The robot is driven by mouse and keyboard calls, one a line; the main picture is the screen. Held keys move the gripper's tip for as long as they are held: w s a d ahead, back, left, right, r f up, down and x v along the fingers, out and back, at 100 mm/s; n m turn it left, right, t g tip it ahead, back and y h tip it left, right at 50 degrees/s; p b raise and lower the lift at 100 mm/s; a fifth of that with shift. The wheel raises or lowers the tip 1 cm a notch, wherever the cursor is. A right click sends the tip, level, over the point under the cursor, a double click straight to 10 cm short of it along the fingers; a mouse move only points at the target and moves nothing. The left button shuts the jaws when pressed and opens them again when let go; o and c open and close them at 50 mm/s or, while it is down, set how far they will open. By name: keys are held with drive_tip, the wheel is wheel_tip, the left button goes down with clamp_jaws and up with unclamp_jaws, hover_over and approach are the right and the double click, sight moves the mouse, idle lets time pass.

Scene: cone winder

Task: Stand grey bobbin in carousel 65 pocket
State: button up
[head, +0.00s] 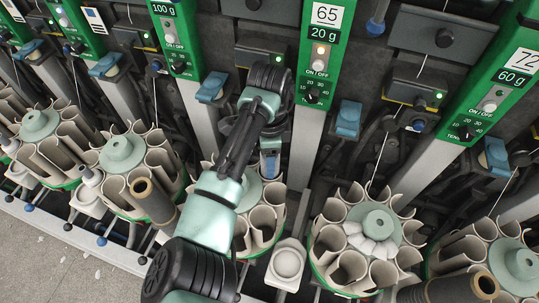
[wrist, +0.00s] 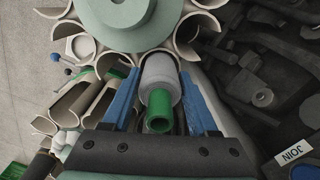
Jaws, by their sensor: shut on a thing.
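My gripper (wrist: 158,92) is shut on the grey bobbin (wrist: 158,72), with a blue finger on each side. The bobbin is pale grey with a green tube end (wrist: 159,124) facing the wrist camera. Its far end is close to the rim of a carousel, beside the pale green hub (wrist: 118,12); I cannot tell whether it is inside a pocket or above it. In the head view, my gripper (head: 270,160) points down over the back of the carousel (head: 262,222) left of the post under the 65 panel (head: 325,20). The bobbin is mostly hidden there.
Another carousel (head: 370,235) to the right has pale wedges round its hub. More carousels stand left (head: 122,155) and far right (head: 520,263). Brown tubes (head: 153,200) stick up at left and bottom right. A white cup (head: 287,263) stands between the two middle carousels. Posts and boxes crowd behind.

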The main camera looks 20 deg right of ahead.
drive_tip(key=shift+f+b, duration=0.3)
drive_tip(key=shift+f, duration=0.6)
drive_tip(key=o, duration=1.3)
drive_tip(key=shift+c, duration=0.2)
wheel_tip(320, 180, up, 13)
drive_tip(key=shift+r, duration=0.1)
drive_tip(key=shift+d, duration=0.15)
